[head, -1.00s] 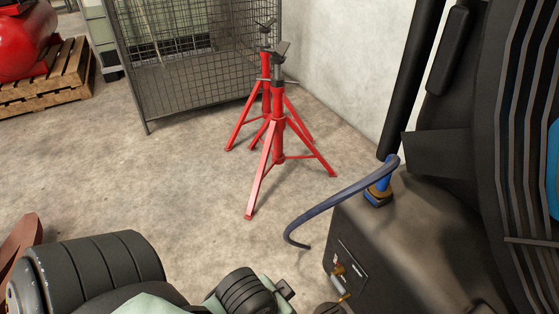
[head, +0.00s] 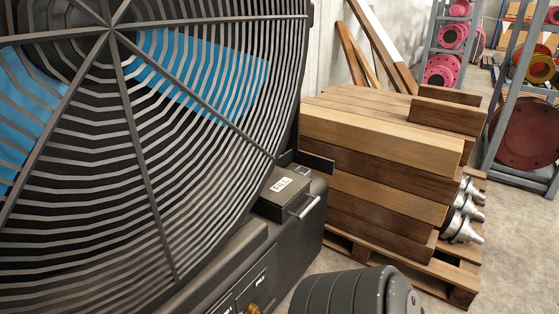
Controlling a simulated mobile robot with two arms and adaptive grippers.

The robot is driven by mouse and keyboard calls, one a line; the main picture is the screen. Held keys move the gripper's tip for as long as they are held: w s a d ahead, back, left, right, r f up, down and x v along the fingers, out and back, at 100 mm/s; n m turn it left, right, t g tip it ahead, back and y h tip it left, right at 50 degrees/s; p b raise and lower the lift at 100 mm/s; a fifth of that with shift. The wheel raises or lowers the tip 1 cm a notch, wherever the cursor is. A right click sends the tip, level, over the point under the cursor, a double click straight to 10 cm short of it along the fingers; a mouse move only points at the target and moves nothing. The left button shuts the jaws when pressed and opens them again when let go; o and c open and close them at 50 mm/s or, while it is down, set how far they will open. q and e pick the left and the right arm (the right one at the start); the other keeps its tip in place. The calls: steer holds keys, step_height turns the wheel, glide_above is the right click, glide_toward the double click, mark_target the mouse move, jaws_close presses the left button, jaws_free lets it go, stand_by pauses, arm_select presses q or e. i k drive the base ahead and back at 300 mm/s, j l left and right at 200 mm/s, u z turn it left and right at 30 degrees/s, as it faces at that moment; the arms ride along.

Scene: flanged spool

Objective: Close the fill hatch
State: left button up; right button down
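The fill hatch is at a dark box marked FILL (head: 272,203), low at the right edge of the large fan unit in the head view. A pale bar handle (head: 305,207) sits on the box's front right side. A thin dark plate (head: 316,162) stands just behind the box; I cannot tell whether it belongs to the hatch. How far the hatch is open is not clear. Neither of my grippers shows; only a dark rounded link of my own arm is at the bottom, in front of and below the box.
The large round fan grille (head: 150,140) fills the left. A stack of timber (head: 380,140) on a wooden pallet (head: 430,270) stands close right of the box, with metal fittings (head: 465,210) at its side. Racks stand at the back right. Some floor is bare at far right.

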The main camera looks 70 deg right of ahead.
mark_target(285, 191)
steer(key=z, duration=2.25)
